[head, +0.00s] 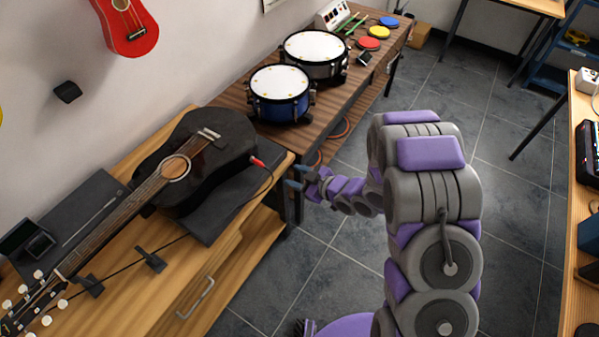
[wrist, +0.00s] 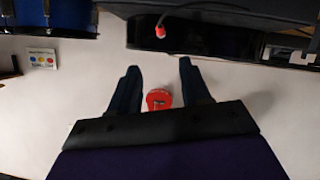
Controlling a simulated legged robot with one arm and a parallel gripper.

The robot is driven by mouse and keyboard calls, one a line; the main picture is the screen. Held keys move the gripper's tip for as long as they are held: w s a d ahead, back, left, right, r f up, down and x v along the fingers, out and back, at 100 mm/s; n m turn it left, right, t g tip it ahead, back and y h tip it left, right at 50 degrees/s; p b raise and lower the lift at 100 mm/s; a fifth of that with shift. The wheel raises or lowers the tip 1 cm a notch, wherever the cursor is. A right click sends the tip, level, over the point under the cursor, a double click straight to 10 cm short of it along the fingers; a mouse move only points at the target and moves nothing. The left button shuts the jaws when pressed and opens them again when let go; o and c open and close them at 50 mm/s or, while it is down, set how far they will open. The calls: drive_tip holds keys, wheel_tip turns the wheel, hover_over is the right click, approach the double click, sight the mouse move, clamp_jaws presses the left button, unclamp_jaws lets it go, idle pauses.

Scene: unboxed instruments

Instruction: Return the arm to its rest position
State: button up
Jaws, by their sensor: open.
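My arm, grey and purple, rises on the right of the head view and bends down to the left. My gripper (head: 297,177) hangs in the air near the table edge, close to the end of the black acoustic guitar (head: 215,150) and apart from it. In the wrist view, the two dark fingers of my gripper (wrist: 160,76) are spread with nothing held between them. A red ukulele (wrist: 158,99) on the wall shows far behind the gap; it also hangs at the top left of the head view (head: 135,38).
A red plug with a cable (head: 258,162) sits at the guitar's end. A blue drum (head: 280,95) and a dark drum (head: 315,55) stand on the brown table (head: 340,105). A workbench (head: 572,230) stands at the right. Open tiled floor (head: 515,180) lies between.

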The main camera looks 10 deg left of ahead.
drive_tip(key=shift+s+d+r, duration=0.1)
drive_tip(key=shift+d, duration=0.05)
drive_tip(key=shift+d, duration=0.1)
